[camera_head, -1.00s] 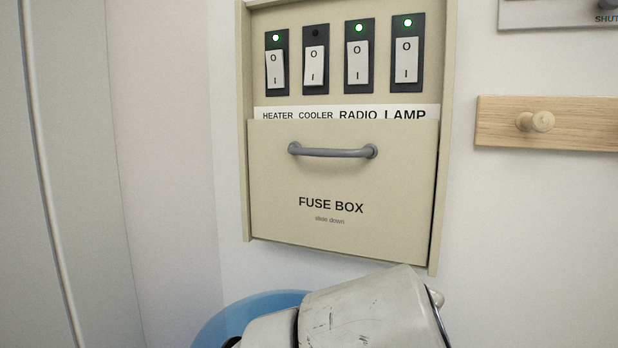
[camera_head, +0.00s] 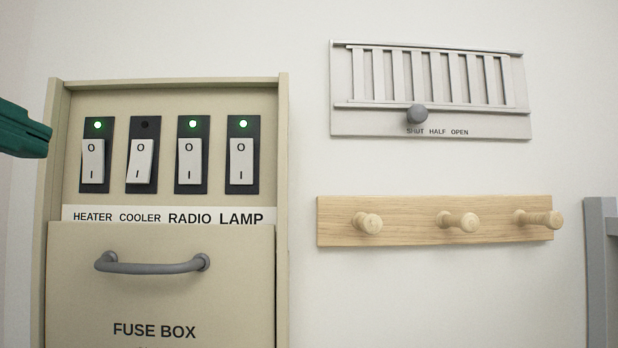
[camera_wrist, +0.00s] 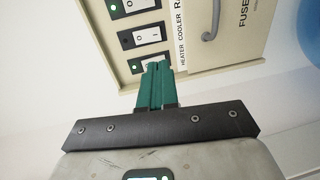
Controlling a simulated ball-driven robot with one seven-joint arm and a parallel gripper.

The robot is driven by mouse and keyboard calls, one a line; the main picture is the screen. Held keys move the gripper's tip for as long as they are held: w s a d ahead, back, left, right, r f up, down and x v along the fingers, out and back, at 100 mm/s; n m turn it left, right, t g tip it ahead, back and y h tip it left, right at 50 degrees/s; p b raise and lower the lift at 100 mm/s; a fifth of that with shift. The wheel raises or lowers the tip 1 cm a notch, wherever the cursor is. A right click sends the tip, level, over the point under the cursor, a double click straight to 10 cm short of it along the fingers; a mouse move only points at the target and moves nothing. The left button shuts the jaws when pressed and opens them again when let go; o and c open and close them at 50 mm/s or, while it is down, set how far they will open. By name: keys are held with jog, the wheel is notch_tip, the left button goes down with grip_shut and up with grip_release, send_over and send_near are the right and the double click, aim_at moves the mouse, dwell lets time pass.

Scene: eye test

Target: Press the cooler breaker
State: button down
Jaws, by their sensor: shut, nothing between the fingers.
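The cooler breaker (camera_head: 140,160) is a white rocker on a dark plate in the fuse box, second from the left. The lamp above it is dark. In the wrist view the cooler breaker (camera_wrist: 148,35) is the middle one of those showing. My gripper (camera_head: 43,142) has green fingers and enters at the left edge, left of the heater breaker (camera_head: 93,165). In the wrist view my gripper (camera_wrist: 157,68) is shut and empty, its tips overlapping the heater breaker. Whether they touch it I cannot tell.
The radio breaker (camera_head: 190,160) and lamp breaker (camera_head: 241,160) have green lamps lit, as has the heater. The fuse box cover (camera_head: 165,295) with its grey handle (camera_head: 150,266) is below the labels. A peg rail (camera_head: 400,212) and a slatted vent (camera_head: 435,122) are at right.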

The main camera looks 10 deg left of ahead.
aim_at(138, 178)
jog(key=shift+s+r, duration=0.15)
jog(key=shift+r, duration=0.1)
jog(key=p+x, duration=0.1)
jog(key=x, duration=1.3)
jog(key=shift+f, duration=0.1)
